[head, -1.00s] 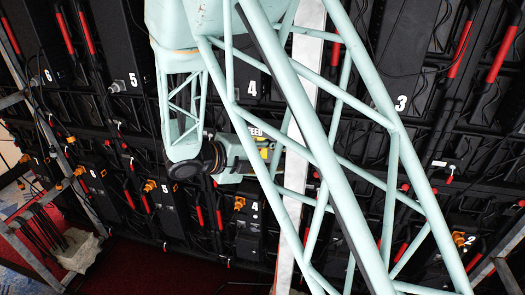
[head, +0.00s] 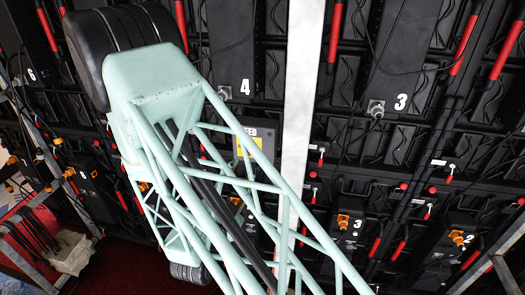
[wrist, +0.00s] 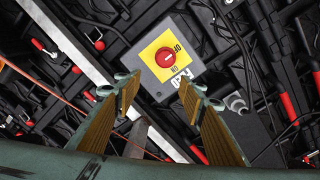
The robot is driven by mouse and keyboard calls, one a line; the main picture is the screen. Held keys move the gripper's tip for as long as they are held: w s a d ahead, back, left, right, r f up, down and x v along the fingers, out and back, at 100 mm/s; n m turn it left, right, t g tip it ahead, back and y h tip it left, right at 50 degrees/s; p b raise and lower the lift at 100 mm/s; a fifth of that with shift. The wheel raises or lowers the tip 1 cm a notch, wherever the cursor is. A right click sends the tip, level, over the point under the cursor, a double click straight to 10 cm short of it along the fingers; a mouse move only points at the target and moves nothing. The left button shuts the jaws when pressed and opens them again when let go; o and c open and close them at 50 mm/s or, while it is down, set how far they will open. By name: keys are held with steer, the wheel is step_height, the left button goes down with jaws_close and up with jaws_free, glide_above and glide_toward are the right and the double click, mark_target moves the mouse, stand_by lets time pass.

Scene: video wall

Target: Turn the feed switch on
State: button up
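The feed switch is a red round knob (wrist: 165,57) on a yellow plate (wrist: 171,76) fixed to a grey box (wrist: 150,82), centred high in the wrist view. A short pale bar shows on the knob; I cannot tell surely which label it points to. In the head view the box's yellow plate (head: 258,150) and part of its label show behind my arm's lattice; the knob is hidden there. My gripper (wrist: 161,92) is open and empty, its two fingers apart below the box in the wrist view, not touching the knob. The head view does not show my fingers.
A pale upright post (head: 302,110) stands just right of the box in the head view. Black wall panels with cables, red handles and orange connectors (head: 343,221) surround it. A pale bundle (head: 72,252) and metal frame are at the lower left.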

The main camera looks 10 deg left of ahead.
steer(key=shift+s+a+f+n+y, duration=0.4)
steer(key=shift+a+n+y, duration=0.1)
steer(key=shift+a+n, duration=0.1)
steer(key=shift+r, duration=0.1)
steer(key=w+p, duration=0.1)
steer(key=w, duration=1.2)
steer(key=shift+w+a, duration=0.15)
steer(key=shift+w, duration=0.25)
steer(key=c, duration=0.8)
